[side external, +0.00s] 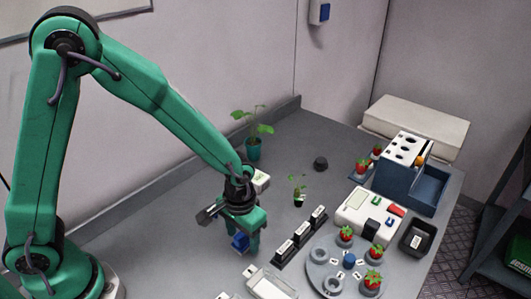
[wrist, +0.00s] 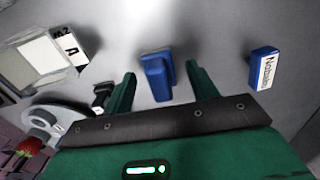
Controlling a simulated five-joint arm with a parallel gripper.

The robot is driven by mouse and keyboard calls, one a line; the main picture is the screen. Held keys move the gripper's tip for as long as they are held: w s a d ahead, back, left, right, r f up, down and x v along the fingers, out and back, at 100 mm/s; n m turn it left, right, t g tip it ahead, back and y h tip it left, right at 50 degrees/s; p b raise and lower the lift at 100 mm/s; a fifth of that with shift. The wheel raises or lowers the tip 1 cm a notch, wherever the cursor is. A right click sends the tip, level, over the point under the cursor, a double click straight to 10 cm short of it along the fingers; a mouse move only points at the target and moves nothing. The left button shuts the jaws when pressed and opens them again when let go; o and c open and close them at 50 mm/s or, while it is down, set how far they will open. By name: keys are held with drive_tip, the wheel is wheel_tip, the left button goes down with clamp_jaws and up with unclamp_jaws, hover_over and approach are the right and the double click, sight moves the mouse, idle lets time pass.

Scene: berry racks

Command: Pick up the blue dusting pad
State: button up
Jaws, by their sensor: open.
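The blue dusting pad (wrist: 157,76) lies on the grey bench in the wrist view, with a raised block on a wider base. My gripper (wrist: 160,82) is open, with one green finger on each side of the pad in that view. I cannot tell whether either finger touches it. In the side view a blue piece (side external: 240,242) shows at the fingers of my gripper (side external: 246,244), low over the bench and partly hidden by it.
A blue box with a white label (wrist: 264,68) lies to the right in the wrist view. A black rack (side external: 300,236) and a round tray with berries (side external: 322,262) stand right of my gripper. A clear tray (side external: 270,284) is at the front. The bench left of my gripper looks clear.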

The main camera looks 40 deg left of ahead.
drive_tip(key=shift+f, duration=0.25)
idle(0.3)
drive_tip(key=c, duration=1.1)
drive_tip(key=shift+o, duration=0.2)
drive_tip(key=shift+r, duration=0.2)
drive_tip(key=shift+r, duration=0.4)
wheel_tip(320, 180, up, 3)
drive_tip(key=s+d+r, duration=0.7)
drive_tip(key=s, duration=0.2)
drive_tip(key=shift+s, duration=0.25)
